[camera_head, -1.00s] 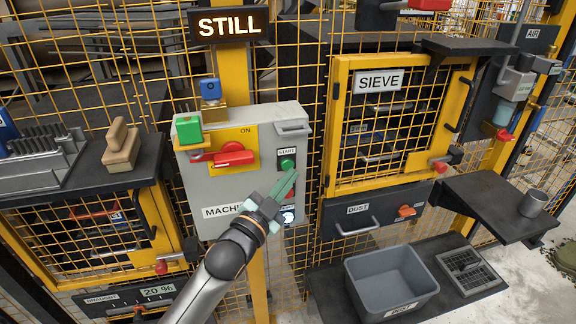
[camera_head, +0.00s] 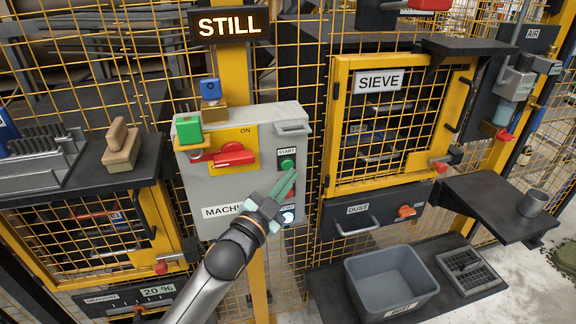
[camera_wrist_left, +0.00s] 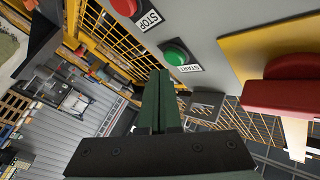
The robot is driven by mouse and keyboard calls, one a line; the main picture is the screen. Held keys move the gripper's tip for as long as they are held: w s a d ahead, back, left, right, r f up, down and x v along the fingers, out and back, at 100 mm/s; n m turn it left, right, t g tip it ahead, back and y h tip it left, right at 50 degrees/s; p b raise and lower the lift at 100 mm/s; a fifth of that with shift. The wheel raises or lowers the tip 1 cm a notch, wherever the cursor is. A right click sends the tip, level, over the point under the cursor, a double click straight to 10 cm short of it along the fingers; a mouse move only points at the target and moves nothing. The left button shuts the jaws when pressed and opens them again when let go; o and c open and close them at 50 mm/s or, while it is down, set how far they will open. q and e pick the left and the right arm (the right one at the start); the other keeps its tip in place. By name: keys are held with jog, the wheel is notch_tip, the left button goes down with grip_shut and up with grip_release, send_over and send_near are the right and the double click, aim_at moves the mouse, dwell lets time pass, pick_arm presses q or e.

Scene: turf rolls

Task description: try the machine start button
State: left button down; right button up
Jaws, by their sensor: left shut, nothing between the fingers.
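The grey machine box (camera_head: 200,187) hangs on the yellow post. Its green START button (camera_head: 287,163) shows in the head view and also in the left wrist view (camera_wrist_left: 175,55). The red STOP button (camera_wrist_left: 124,6) is at the top edge of the wrist view; in the head view my fingers largely cover it. My left gripper (camera_head: 291,174) is shut and empty, its green fingertips just below the START button. In the wrist view the fingertips (camera_wrist_left: 159,73) look a little apart from the button. The sign above (camera_head: 229,25) reads STILL. My right gripper is not in view.
A red rotary handle (camera_head: 232,154) on a yellow plate marked ON sits left of START. A green block (camera_head: 188,129) and a blue piece (camera_head: 210,89) are by the box top. A grey bin (camera_head: 365,272) and the SIEVE cage door (camera_head: 341,130) are to the right.

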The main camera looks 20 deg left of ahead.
pick_arm(q)
jog(key=shift+w, duration=0.1)
jog(key=shift+w+a, duration=0.25)
jog(key=shift+w, duration=0.05)
jog(key=shift+w+a, duration=0.25)
jog(key=shift+w, duration=0.1)
dwell(0.8)
dwell(0.4)
jog(key=shift+s+d+p, duration=0.5)
jog(key=shift+s+p, duration=0.1)
jog(key=shift+s, duration=0.15)
jog(key=s+d, duration=0.1)
jog(key=s, duration=0.1)
jog(key=s+d+p, duration=0.1)
jog(key=s, duration=0.1)
jog(key=shift+d, duration=0.4)
